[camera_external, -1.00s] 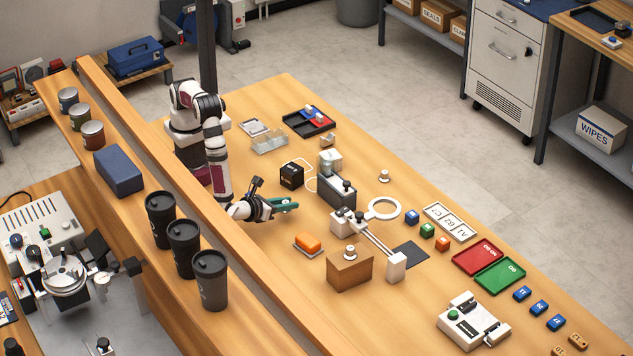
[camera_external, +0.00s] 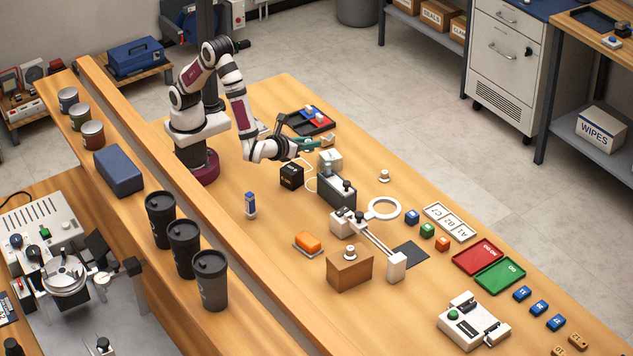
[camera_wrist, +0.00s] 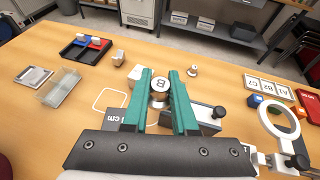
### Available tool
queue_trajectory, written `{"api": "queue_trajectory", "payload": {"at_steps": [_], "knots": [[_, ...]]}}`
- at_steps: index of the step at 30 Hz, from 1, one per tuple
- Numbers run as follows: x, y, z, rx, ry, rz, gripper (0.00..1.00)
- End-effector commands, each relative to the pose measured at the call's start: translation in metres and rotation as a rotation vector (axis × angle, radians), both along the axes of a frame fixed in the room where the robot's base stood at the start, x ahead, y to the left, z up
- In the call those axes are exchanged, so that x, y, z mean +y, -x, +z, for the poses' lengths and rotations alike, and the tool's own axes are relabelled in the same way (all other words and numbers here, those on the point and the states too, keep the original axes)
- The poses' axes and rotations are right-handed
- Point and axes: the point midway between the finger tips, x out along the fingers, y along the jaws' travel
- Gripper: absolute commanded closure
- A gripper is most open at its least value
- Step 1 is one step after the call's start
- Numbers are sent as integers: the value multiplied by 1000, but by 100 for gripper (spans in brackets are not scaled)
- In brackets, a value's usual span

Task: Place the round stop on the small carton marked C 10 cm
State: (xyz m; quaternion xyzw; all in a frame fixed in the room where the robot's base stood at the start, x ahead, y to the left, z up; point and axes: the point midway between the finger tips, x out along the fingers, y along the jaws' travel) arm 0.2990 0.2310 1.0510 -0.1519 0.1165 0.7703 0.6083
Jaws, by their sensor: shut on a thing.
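My gripper (camera_external: 310,143) hangs over the back of the bench, above and right of the black box (camera_external: 291,176). In the wrist view its teal fingers (camera_wrist: 159,94) are shut on a round metal stop (camera_wrist: 159,84) with a dark letter, apparently B, on its face. A dark top lettered "cm" (camera_wrist: 112,118) lies left below the fingers, partly hidden by the gripper. A whitish box (camera_external: 331,160) stands just right of the gripper. I cannot read a C on any carton.
A grey device (camera_external: 338,191) with black knobs stands in front. A small pale stop (camera_external: 384,176) is on the table to the right. A black tray (camera_external: 308,122) lies behind.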

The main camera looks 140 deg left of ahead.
Motion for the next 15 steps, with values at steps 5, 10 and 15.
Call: {"api": "queue_trajectory", "payload": {"at_steps": [5, 10, 15], "knots": [[36, 26, -10, 5, 9, 28, 100], [81, 51, -41, 9, 13, 33, 100], [116, 68, -65, 6, 13, 30, 100]]}}
